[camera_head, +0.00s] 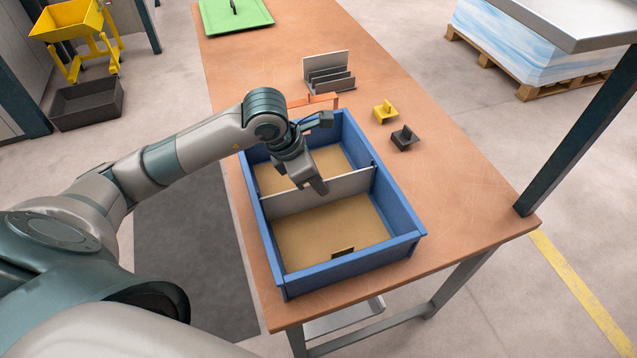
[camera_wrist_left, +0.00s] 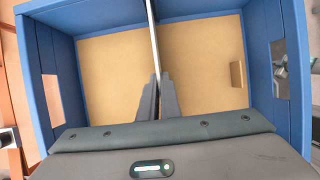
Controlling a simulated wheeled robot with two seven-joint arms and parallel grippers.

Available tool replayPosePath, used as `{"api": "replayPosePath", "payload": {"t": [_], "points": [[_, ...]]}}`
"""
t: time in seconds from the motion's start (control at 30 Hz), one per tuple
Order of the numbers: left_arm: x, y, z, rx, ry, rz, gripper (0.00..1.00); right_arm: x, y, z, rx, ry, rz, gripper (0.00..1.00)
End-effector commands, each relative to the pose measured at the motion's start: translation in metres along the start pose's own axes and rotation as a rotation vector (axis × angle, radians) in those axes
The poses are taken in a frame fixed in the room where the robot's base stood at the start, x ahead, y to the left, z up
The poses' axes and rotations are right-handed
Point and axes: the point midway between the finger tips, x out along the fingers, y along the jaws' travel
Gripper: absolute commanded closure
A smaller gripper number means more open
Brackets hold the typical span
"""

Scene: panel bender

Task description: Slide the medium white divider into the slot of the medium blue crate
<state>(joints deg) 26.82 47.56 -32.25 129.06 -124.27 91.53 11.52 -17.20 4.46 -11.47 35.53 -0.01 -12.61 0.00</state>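The medium blue crate (camera_head: 405,205) stands on the brown workbench. The white divider (camera_head: 345,187) stands upright across the middle of the crate, spanning between its long walls. It also shows edge-on in the left wrist view (camera_wrist_left: 153,40). My left gripper (camera_head: 318,188) reaches down into the crate at the divider. In the left wrist view its two fingers (camera_wrist_left: 159,92) lie close on either side of the divider, shut on it. The slot is hidden, and I cannot tell how deep the divider sits. My right gripper is not in view.
Behind the crate are a grey rack (camera_head: 328,78), a yellow piece (camera_head: 384,112) and a dark piece (camera_head: 405,138). A green tray (camera_head: 235,15) lies at the bench's far end. The bench top right of the crate is clear.

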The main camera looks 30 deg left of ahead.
Motion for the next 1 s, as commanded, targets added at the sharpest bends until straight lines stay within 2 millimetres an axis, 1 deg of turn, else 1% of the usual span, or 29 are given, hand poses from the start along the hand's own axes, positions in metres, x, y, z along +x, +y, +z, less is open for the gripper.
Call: {"api": "replayPosePath", "payload": {"t": [0.03, 0.37, 0.47, 0.5, 0.87, 1.0], "points": [[0.004, -0.001, -0.003, -0.001, 0.006, -0.004, 1.0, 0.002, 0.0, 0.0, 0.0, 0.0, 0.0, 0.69], [0.005, -0.002, -0.004, -0.001, 0.01, -0.006, 1.0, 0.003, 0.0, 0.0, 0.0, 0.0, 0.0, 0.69], [0.005, -0.002, -0.004, -0.002, 0.01, -0.007, 0.79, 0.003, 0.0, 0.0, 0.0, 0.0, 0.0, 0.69], [0.005, -0.002, -0.004, -0.001, 0.01, -0.006, 0.74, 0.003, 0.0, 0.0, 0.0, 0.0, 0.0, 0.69], [0.002, -0.001, -0.002, -0.001, 0.005, -0.003, 0.74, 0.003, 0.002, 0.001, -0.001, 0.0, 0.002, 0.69], [-0.006, 0.0, -0.002, 0.0, 0.004, -0.002, 0.74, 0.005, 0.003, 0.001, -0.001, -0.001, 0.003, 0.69]]}}
